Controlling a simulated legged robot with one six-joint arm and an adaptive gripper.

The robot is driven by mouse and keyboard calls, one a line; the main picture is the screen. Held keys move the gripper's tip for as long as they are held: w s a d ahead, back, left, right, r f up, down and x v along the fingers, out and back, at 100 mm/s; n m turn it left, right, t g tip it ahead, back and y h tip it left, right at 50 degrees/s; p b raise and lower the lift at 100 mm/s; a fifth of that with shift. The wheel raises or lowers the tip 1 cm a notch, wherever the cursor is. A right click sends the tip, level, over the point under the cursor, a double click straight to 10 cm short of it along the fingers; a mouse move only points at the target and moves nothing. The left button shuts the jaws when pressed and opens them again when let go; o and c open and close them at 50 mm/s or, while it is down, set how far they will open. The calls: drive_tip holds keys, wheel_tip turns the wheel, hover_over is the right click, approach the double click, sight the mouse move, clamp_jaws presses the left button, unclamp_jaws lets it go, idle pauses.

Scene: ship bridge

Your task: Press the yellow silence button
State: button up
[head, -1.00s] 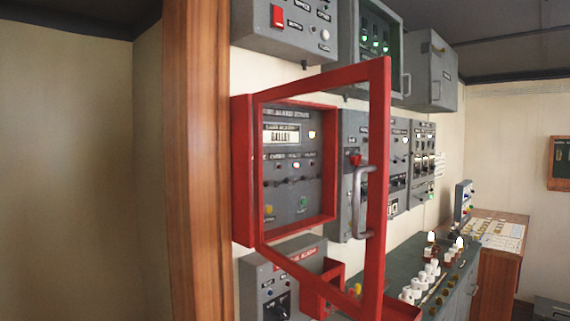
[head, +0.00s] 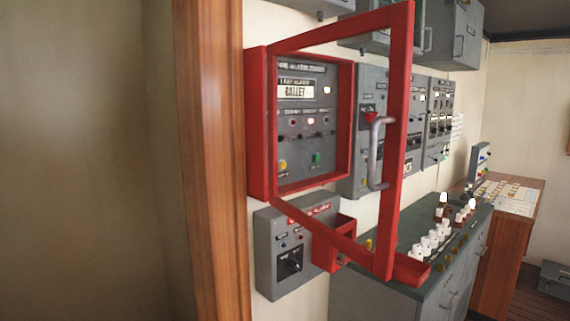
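The yellow button (head: 283,166) sits at the lower left of the grey alarm panel (head: 306,92) inside a red wall cabinet (head: 260,125). A green button (head: 317,158) is to its right. The panel has a lit window reading "GALLEY" (head: 296,92). The cabinet's red frame door (head: 401,130) stands swung open toward me, with a grey handle (head: 376,152). The yellow button shows unobstructed, left of the open door. My gripper is not in the head view.
A grey box with a black knob (head: 290,262) and a red holder (head: 333,243) are below the cabinet. A wooden post (head: 212,150) borders the left. Bare wall fills the far left.

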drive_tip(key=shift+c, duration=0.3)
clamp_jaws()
